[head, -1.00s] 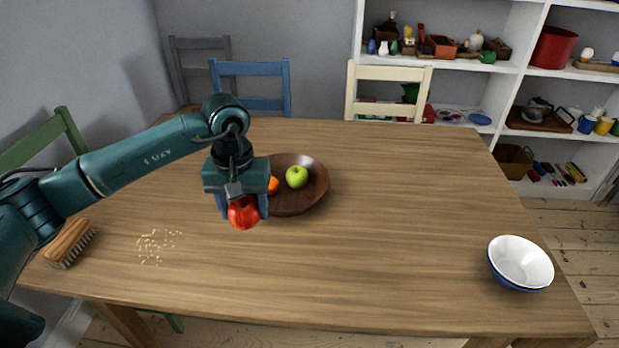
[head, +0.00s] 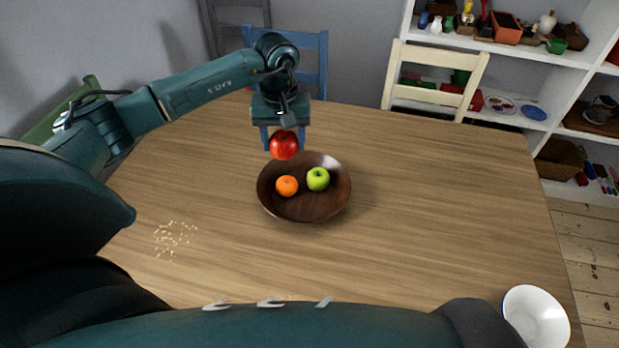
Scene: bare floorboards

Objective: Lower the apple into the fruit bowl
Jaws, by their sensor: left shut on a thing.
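A red apple (head: 284,145) is held between the fingers of my left gripper (head: 284,139). The gripper points down, and the apple shows in front of the far left rim of the brown fruit bowl (head: 307,209); its exact height above the bowl is hard to tell. The bowl stands upright on the table and holds an orange (head: 287,186) and a green apple (head: 318,179). The near and right parts of the bowl's inside are free. My right gripper is not in view.
The wooden table (head: 430,210) is mostly clear around the bowl. Scattered crumbs (head: 173,238) lie at the left. A white bowl (head: 537,318) stands at the near right, partly hidden by my arm. Chairs and a white shelf (head: 490,65) stand beyond the table.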

